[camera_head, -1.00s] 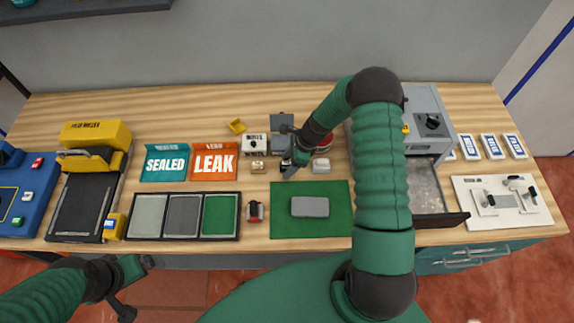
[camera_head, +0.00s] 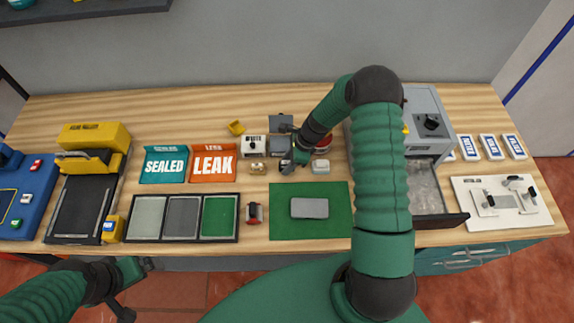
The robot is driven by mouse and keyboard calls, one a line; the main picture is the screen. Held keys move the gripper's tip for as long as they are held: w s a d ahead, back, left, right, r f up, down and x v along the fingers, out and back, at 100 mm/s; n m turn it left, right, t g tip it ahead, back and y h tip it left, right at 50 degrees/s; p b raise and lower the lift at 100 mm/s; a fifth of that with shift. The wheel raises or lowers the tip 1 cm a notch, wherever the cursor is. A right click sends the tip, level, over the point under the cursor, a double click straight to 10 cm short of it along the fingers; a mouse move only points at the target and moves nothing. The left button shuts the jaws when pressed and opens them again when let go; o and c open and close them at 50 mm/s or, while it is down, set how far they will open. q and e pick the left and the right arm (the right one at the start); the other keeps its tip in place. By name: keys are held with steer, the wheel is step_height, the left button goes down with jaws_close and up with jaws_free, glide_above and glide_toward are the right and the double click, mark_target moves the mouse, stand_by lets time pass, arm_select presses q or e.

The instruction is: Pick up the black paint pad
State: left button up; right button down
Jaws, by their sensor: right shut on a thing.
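My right gripper (camera_head: 288,166) reaches over the middle of the bench, just behind the green mat (camera_head: 270,222). It is shut on a small dark thing at its fingertips, which fits the black paint pad; the jaws and wrist hide most of it. I cannot tell whether it touches the bench. My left gripper (camera_head: 138,288) is at the lower left, in front of the bench edge, with its fingers apart and nothing between them.
A grey block (camera_head: 309,208) lies on the green mat. Beside the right gripper stand a white block (camera_head: 321,167), small brass pieces (camera_head: 257,168) and a white box (camera_head: 253,146). A tray with three pads (camera_head: 184,217) lies left. A grey machine (camera_head: 428,122) stands right.

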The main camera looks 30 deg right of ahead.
steer(key=r, duration=0.1)
steer(key=s+r, duration=0.1)
steer(key=shift+a+r+b, duration=0.3)
steer(key=shift+b, duration=0.05)
steer(key=s+a+b, duration=0.1)
steer(key=s+a, duration=0.1)
steer(key=s, duration=0.2)
steer(key=s+a+r+b, duration=0.1)
steer(key=s+a, duration=0.2)
steer(key=s, duration=0.1)
steer(key=s+a+b, duration=0.1)
steer(key=s+a, duration=0.1)
steer(key=s, duration=0.2)
steer(key=shift+a+r, duration=0.15)
steer(key=shift+a, duration=0.1)
steer(key=shift+s+a+r, duration=0.1)
steer(key=shift+s+a, duration=0.15)
steer(key=shift+s, duration=0.1)
